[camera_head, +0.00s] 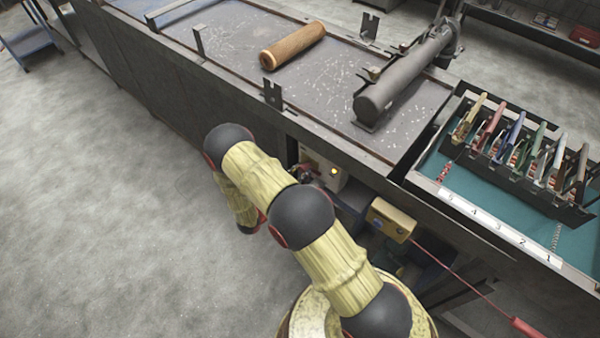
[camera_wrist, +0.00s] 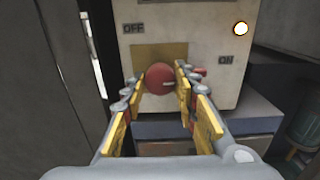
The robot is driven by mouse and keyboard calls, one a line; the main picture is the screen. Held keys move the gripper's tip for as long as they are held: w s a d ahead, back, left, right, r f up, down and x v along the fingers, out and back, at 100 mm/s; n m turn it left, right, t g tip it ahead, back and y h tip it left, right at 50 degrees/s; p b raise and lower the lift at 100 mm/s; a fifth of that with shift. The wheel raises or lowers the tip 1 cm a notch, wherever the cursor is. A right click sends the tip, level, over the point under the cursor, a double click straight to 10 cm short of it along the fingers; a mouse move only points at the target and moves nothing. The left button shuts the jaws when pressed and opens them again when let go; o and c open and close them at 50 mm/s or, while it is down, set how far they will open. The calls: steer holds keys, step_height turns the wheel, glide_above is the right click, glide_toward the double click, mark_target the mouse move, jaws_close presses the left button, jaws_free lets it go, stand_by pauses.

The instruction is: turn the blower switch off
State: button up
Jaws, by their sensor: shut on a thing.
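The blower switch box (camera_wrist: 205,50) is a pale panel ahead of my gripper in the wrist view, with OFF printed at left and ON at right. A small lamp (camera_wrist: 240,28) above ON glows. The round red switch knob (camera_wrist: 157,79) sits before a brass plate, with a pale mark on its right side. My gripper (camera_wrist: 160,77) is shut on the knob, one finger on each side. A small red piece shows just right of the right finger, towards ON. In the head view the box (camera_head: 322,168) is under the bench edge, partly hidden by my arm.
A yellow box (camera_head: 391,220) with a red cable hangs to the right under the bench. A tool rack (camera_head: 530,165) stands at right. Open floor lies left.

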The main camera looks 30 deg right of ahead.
steer(key=c, duration=0.4)
steer(key=shift+n, duration=0.4)
steer(key=n+p, duration=0.1)
steer(key=n, duration=0.2)
steer(key=n+p, duration=0.1)
steer(key=n, duration=0.3)
steer(key=shift+n, duration=0.3)
steer(key=n+p, duration=0.1)
steer(key=n, duration=0.3)
steer(key=shift+w, duration=0.1)
steer(key=n, duration=0.5)
steer(key=shift+f, duration=0.1)
steer(key=shift+n, duration=0.4)
